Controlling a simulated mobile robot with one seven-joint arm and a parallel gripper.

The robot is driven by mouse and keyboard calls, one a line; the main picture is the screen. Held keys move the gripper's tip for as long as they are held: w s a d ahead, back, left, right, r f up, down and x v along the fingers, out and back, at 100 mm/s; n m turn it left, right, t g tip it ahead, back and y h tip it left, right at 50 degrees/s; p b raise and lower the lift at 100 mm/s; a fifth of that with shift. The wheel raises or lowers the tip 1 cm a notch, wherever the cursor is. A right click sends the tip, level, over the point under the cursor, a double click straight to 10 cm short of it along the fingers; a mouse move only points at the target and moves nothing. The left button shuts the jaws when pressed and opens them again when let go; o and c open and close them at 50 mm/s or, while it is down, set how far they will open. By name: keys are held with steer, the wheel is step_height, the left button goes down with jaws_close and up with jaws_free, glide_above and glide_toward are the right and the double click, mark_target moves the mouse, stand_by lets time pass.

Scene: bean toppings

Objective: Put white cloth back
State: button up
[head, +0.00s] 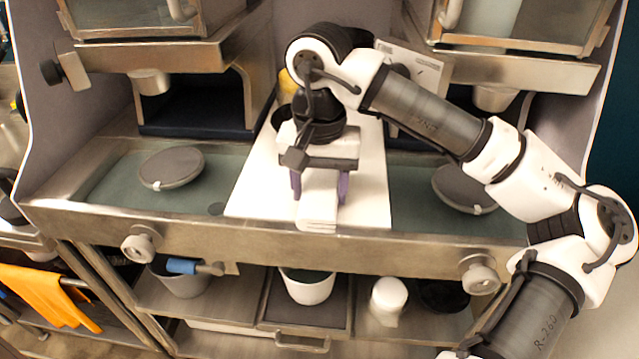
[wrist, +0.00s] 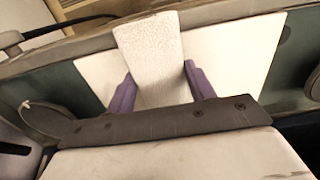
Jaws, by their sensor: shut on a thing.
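The white cloth (head: 317,215) is a folded, narrow strip between the purple fingers of my gripper (head: 320,188), in the middle of the head view. In the wrist view the textured cloth (wrist: 150,50) stands out between the two fingers (wrist: 158,85). My gripper is shut on the cloth. The cloth is over the white board (head: 258,180), near its front edge. I cannot tell whether it touches the board. The upper part of the cloth is hidden behind the gripper.
Round grey lids lie on the left (head: 172,168) and right (head: 464,188) of the metal counter. A yellow object (head: 288,84) shows partly behind my arm. Below are a white bowl (head: 307,286), a white cup (head: 388,298) and an orange cloth (head: 45,295) on a rail.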

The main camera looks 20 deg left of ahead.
mark_target(319, 190)
steer(key=shift+f, duration=0.1)
steer(key=shift+f, duration=0.15)
steer(key=o, duration=0.9)
steer(key=shift+r, duration=0.2)
step_height(319, 190, up, 12)
steer(key=shift+b, duration=0.65)
